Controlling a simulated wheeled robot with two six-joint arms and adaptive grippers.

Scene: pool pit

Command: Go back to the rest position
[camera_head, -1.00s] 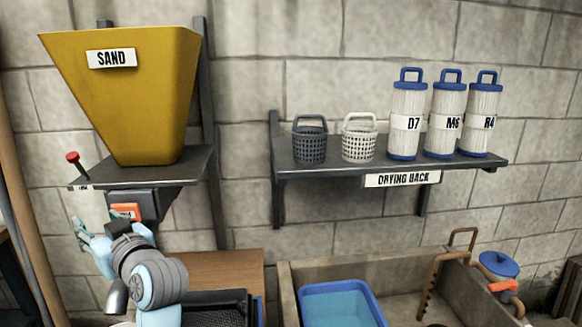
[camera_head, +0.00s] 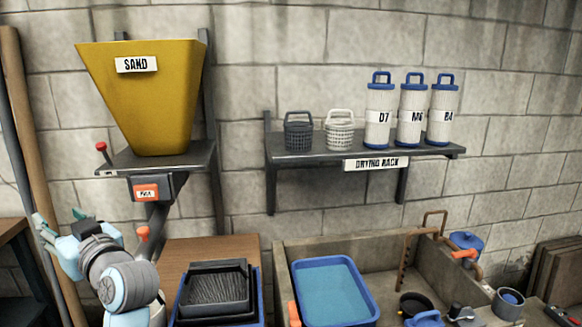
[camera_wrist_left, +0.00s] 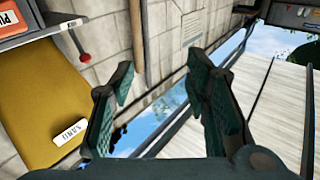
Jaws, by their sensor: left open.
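My left gripper (camera_head: 62,222) is at the lower left of the head view, below and to the left of the sand hopper's shelf. Its fingers point up and away from my arm. In the left wrist view its two teal fingers (camera_wrist_left: 160,100) stand apart with nothing between them. Beyond them are the block wall, a window and pale boards. My right gripper is not in view.
The yellow sand hopper (camera_head: 140,100) stands on a wall bracket with a red-knobbed lever (camera_head: 102,148). The drying rack (camera_head: 340,152) holds two baskets and three filter cartridges. Below are a blue tub (camera_head: 335,262), a black tray (camera_head: 215,290) and a stone basin (camera_head: 280,258). A wooden post (camera_head: 30,130) stands at left.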

